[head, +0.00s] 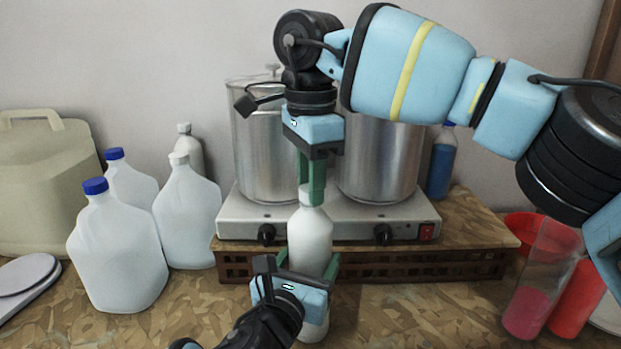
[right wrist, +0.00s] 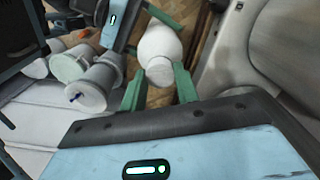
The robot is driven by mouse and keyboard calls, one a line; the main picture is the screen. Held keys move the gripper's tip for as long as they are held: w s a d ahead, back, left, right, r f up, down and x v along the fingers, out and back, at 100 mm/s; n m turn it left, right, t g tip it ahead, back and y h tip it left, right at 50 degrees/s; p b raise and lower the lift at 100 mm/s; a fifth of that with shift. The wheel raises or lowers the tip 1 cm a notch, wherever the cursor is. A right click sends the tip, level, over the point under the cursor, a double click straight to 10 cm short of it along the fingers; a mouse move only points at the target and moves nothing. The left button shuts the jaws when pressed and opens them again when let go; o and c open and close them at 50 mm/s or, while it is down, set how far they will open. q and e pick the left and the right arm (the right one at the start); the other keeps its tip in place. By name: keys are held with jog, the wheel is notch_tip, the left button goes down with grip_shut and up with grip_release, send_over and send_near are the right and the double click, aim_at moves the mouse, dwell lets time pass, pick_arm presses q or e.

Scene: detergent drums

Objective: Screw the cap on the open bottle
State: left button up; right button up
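The white bottle (head: 310,240) stands upright at the front middle of the table. My left gripper (head: 308,264) comes from the front, its green fingers on both sides of the bottle's body, shut on it. My right gripper (head: 311,188) points down from above, its fingers around the white cap (right wrist: 158,71) at the bottle's top. The cap fills the space between the right fingertips in the right wrist view. It sits at the neck, in line with the bottle; whether it is threaded on cannot be told. The bottle (right wrist: 161,44) also shows beyond the cap there.
A hot plate (head: 340,228) with two steel pots (head: 380,160) stands right behind the bottle on a wooden rack. Milk jugs (head: 115,250) and a beige canister (head: 45,185) stand left. A blue bottle (head: 440,165) and red containers (head: 575,300) are right.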

jog(key=c, duration=0.3)
jog(key=m, duration=1.4)
jog(key=shift+m, duration=0.3)
jog(key=o, duration=1.1)
jog(key=shift+r, duration=3.7)
